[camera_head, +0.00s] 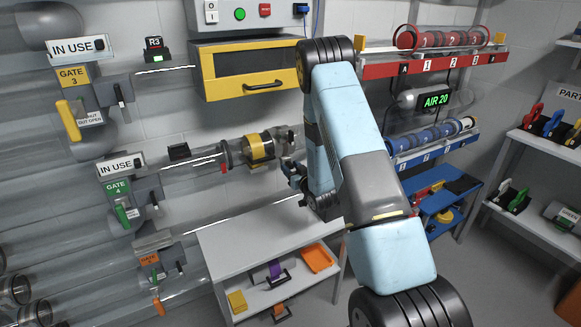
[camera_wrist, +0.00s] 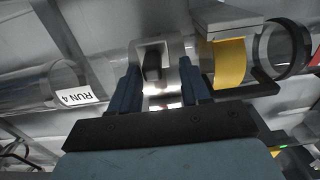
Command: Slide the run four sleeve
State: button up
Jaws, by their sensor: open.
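The run four line is a clear tube (camera_head: 205,165) level with the green gate 4 (camera_head: 118,188). In the wrist view its RUN 4 label (camera_wrist: 75,97) appears upside down. A grey-white fitting with a dark slot (camera_wrist: 155,68) sits on this line, probably the sleeve or its handle. My gripper (camera_wrist: 160,75) is open, with its two blue fingers on either side of this fitting; contact is unclear. In the head view my gripper (camera_head: 292,168) is at the tube's right end, partly hidden by my arm. A yellow clamp (camera_head: 258,148) holds the tube; it also shows in the wrist view (camera_wrist: 228,62).
A yellow-fronted cabinet (camera_head: 250,70) hangs above the tube. Racks of red sleeves (camera_head: 440,40) and blue sleeves (camera_head: 432,135) are at right. A dark ring (camera_wrist: 285,48) is beside the yellow clamp.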

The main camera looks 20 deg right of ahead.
jog(key=v, duration=1.2)
jog(key=shift+w, duration=0.1)
jog(key=shift+c, duration=0.4)
